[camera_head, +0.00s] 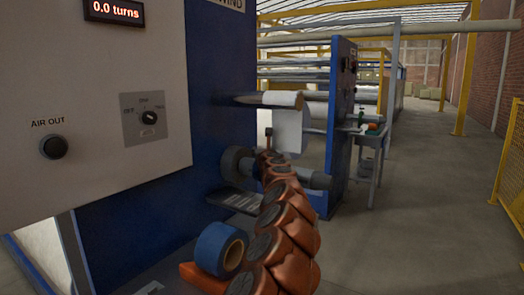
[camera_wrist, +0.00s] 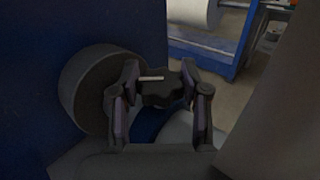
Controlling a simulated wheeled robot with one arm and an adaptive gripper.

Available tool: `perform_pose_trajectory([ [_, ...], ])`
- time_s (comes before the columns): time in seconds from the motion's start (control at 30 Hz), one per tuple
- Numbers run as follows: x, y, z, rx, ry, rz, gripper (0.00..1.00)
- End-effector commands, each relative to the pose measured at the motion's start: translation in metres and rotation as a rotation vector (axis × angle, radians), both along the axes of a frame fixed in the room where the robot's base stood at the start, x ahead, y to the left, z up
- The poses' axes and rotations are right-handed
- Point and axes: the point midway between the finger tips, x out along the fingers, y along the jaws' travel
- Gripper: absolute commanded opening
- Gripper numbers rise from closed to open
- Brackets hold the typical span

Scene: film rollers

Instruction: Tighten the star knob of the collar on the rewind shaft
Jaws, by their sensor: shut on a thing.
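A dark star knob (camera_wrist: 160,92) with a pale line on top sits between the fingers of my gripper (camera_wrist: 161,90) in the wrist view. The gripper is shut on it, one finger at each side. A blue part (camera_wrist: 148,124), perhaps the collar, shows just below the knob. The grey rewind shaft (camera_head: 316,179) sticks out to the right from behind my arm in the head view. A thick dark grey disc (camera_head: 237,163) stands at the blue cabinet end of the shaft; it also shows left of the gripper in the wrist view (camera_wrist: 88,88). My arm hides the knob in the head view.
The cabinet panel (camera_head: 90,75) has a display (camera_head: 113,11) reading 0.0 turns, an AIR OUT button (camera_head: 53,146) and a selector (camera_head: 148,118). A roller with white film (camera_head: 288,130) hangs above the shaft. A blue roll (camera_head: 222,246) lies at the lower front. Floor at right is clear.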

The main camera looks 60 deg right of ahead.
Motion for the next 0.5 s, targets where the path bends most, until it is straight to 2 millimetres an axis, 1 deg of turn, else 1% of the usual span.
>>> perform_pose_trajectory([
  [0.07,0.0027,0.0025,0.001,0.001,-0.001,-0.041,0.11],
  [0.5,0.0029,0.0018,0.0022,-0.005,0.015,-0.331,0.11],
])
